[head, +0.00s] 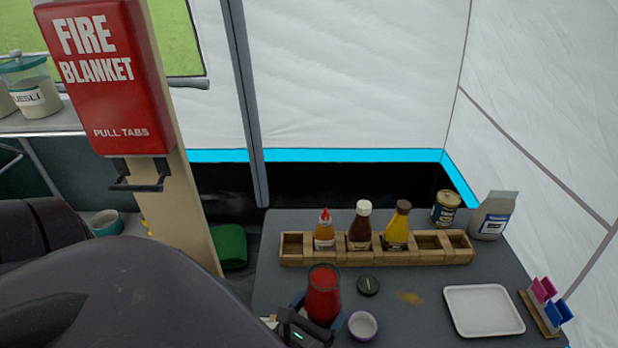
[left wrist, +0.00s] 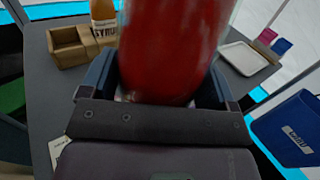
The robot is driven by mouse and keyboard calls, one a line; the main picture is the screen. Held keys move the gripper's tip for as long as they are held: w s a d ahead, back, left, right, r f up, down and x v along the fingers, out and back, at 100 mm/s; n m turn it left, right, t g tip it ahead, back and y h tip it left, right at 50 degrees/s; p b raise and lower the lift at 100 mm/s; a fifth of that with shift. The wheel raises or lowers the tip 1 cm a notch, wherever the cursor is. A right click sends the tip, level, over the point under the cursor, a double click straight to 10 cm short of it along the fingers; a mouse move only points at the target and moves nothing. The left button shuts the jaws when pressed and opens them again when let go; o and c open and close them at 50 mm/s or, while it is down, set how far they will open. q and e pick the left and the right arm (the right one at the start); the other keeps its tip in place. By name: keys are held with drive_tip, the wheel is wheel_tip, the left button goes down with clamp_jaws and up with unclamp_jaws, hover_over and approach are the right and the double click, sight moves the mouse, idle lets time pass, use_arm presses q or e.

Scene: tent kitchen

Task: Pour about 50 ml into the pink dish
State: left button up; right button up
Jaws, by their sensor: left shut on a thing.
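My left gripper (head: 318,312) is shut on a red bottle (head: 322,290), its blue fingers on either side. In the left wrist view the red bottle (left wrist: 170,50) fills the middle and its top is cut off. In the head view it looks upright and uncapped, low over or on the table; I cannot tell if it touches. A small round dish (head: 363,326), pale lilac-pink, stands on the table just right of the bottle and apart from it. It looks empty inside. A dark round cap (head: 368,285) lies behind the dish. My right gripper is not in view.
A wooden rack (head: 290,249) behind holds three sauce bottles. A tin (head: 445,208) and a grey packet (head: 493,216) stand at the back right. A white tray (head: 484,311) and a sachet holder (head: 545,305) are to the right. A brown smear (head: 409,298) marks the table.

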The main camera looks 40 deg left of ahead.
use_arm(q)
drive_tip(key=shift+d, duration=0.1)
drive_tip(key=shift+d+f+n+g, duration=0.15)
drive_tip(key=shift+d+f+n, duration=0.1)
drive_tip(key=shift+d+n, duration=0.3)
drive_tip(key=shift+d+f+n+g, duration=0.15)
drive_tip(key=shift+d+f+n, duration=0.1)
drive_tip(key=shift+d+n, duration=0.25)
drive_tip(key=d+f+n, duration=0.1)
drive_tip(key=n, duration=0.1)
drive_tip(key=d+f+n+g+h, duration=0.1)
drive_tip(key=d+n, duration=0.1)
drive_tip(key=d+f+n+b, duration=0.1)
drive_tip(key=n, duration=0.1)
drive_tip(key=shift+s+d+f+h, duration=0.1)
drive_tip(key=shift+d+h, duration=0.2)
drive_tip(key=shift+h, duration=0.1)
drive_tip(key=shift+d+f+n+g, duration=0.2)
drive_tip(key=shift+d+n+g, duration=0.1)
drive_tip(key=shift+n, duration=0.15)
drive_tip(key=shift+a, duration=0.3)
drive_tip(key=shift+a+f+n+h, duration=0.15)
drive_tip(key=shift+a+n+h, duration=0.05)
drive_tip(key=shift+n+h, duration=0.1)
idle(0.4)
